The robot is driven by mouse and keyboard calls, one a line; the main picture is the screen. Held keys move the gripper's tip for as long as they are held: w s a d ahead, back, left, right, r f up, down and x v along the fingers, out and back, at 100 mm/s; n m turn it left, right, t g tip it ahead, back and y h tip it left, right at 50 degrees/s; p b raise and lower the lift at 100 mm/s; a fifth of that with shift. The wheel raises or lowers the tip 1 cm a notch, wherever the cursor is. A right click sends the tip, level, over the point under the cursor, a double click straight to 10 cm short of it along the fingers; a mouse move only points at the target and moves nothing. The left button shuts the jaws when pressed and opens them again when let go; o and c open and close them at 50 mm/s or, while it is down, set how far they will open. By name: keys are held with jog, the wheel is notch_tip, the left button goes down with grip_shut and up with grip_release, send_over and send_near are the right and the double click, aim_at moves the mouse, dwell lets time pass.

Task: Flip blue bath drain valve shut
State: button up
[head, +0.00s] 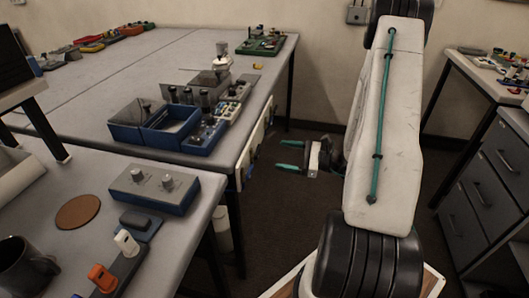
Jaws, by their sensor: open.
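My gripper (281,155) is open and empty, with two green fingers pointing left. It hangs over the floor gap to the right of the long grey table. A pale panel (251,150) is mounted on the table's right side, just left of my fingertips and apart from them. A small blue part (248,172) shows low on this panel; it may be the drain valve, but it is too small to tell its shape or position.
A blue-grey box with two knobs (152,188) stands on the near table, beside orange and white switches (103,277). Blue bins (170,126) and small fittings stand on the long table. A drawer cabinet (485,190) is at right.

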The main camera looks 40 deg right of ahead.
aim_at(258, 151)
jog(key=x, duration=0.7)
jog(key=shift+w+a, duration=0.15)
jog(key=shift+w, duration=0.1)
